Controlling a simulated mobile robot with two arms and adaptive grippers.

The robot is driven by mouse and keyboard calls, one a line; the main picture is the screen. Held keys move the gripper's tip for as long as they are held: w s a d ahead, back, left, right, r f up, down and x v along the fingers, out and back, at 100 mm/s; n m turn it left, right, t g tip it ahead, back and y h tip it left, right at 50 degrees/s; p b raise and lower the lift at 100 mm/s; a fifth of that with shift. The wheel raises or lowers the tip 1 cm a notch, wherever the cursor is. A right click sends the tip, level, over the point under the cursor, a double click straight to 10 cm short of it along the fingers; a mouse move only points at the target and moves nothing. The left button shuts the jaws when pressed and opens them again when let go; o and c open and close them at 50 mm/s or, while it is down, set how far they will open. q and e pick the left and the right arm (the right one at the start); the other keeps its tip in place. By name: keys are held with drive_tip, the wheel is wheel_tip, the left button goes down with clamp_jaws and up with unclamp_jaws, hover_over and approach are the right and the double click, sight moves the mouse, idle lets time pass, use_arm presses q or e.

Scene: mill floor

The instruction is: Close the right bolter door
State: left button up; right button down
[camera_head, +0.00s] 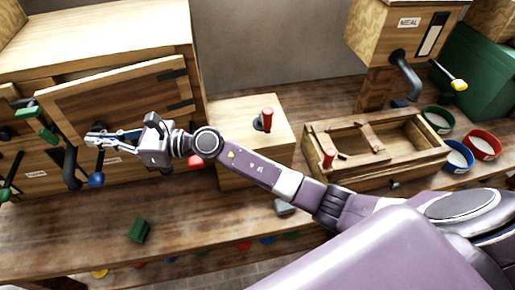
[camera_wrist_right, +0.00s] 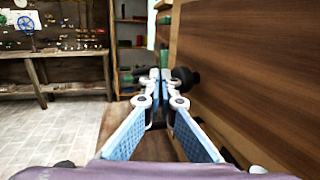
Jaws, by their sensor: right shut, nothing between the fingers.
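The right bolter door (camera_head: 120,92) is a framed wooden panel with dark hinges on its right edge, at the left of the head view. It stands ajar, its left edge swung out from the cabinet. My right gripper (camera_head: 92,139) is shut and empty in front of the door's lower left part. In the right wrist view the gripper (camera_wrist_right: 160,76) has its fingers together beside a large wooden surface (camera_wrist_right: 250,75), likely the door. A dark round knob (camera_wrist_right: 186,78) shows just right of the fingertips. I cannot tell whether they touch. My left gripper is not in view.
The bolter cabinet (camera_head: 110,30) has several coloured handles at left. A green block (camera_head: 139,230) lies on the bench (camera_head: 60,235). A box with a red handle (camera_head: 267,120), an open wooden tray (camera_head: 440,157) and several coloured bowls (camera_head: 483,146) stand rightward.

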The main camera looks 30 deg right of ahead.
sight(96, 130)
drive_tip(key=w, duration=0.1)
drive_tip(key=w+m+t+h, duration=0.1)
drive_tip(key=w, duration=0.1)
drive_tip(key=shift+w+a+r+t, duration=0.1)
drive_tip(key=shift+w+t, duration=0.1)
drive_tip(key=shift+t, duration=0.1)
drive_tip(key=shift+w+m+t+p, duration=0.3)
drive_tip(key=shift+h, duration=0.3)
